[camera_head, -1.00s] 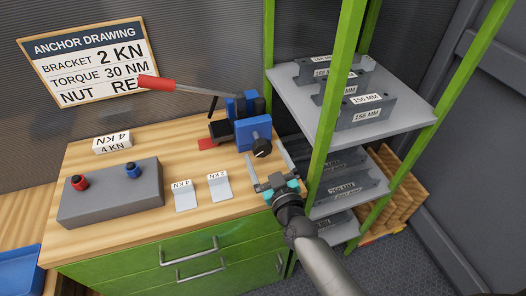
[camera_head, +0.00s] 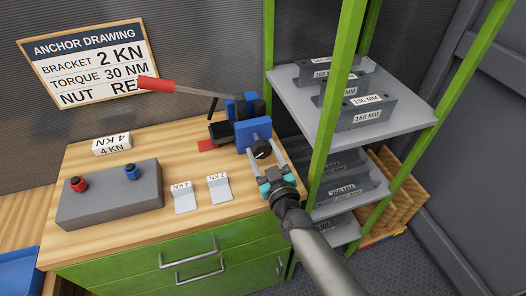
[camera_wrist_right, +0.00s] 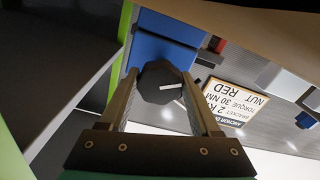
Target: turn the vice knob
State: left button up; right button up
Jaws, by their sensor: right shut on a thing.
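The blue vice (camera_head: 252,130) stands at the back right of the wooden bench. Its black knob (camera_head: 262,150) faces the front. In the right wrist view the knob (camera_wrist_right: 161,83) shows as a dark many-sided disc with a pale mark, between the two fingers. My right gripper (camera_head: 264,160) reaches in from the front right, with one finger on each side of the knob, and is shut on it. In the wrist view the gripper (camera_wrist_right: 160,90) has its fingers along the knob's sides. The left gripper is in neither view.
A grey block (camera_head: 110,194) with a red and a blue nut stands on the left of the bench. Two small bent brackets (camera_head: 219,187) lie in the middle. A green shelf post (camera_head: 335,95) rises close to the right of my gripper. A red-handled lever (camera_head: 172,85) sticks out leftward.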

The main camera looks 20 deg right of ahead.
jog(key=c, duration=0.6)
jog(key=shift+m, duration=0.3)
jog(key=m, duration=0.2)
jog(key=shift+m+p, duration=0.3)
jog(key=shift+m, duration=0.1)
jog(key=m, duration=0.3)
jog(key=shift+w+a+f+m, duration=0.1)
jog(key=shift+m, duration=0.2)
jog(key=shift+o, duration=0.2)
jog(key=m, duration=0.3)
jog(key=shift+f, duration=0.1)
jog(key=shift+m, duration=2.1)
jog(key=shift+a, duration=0.1)
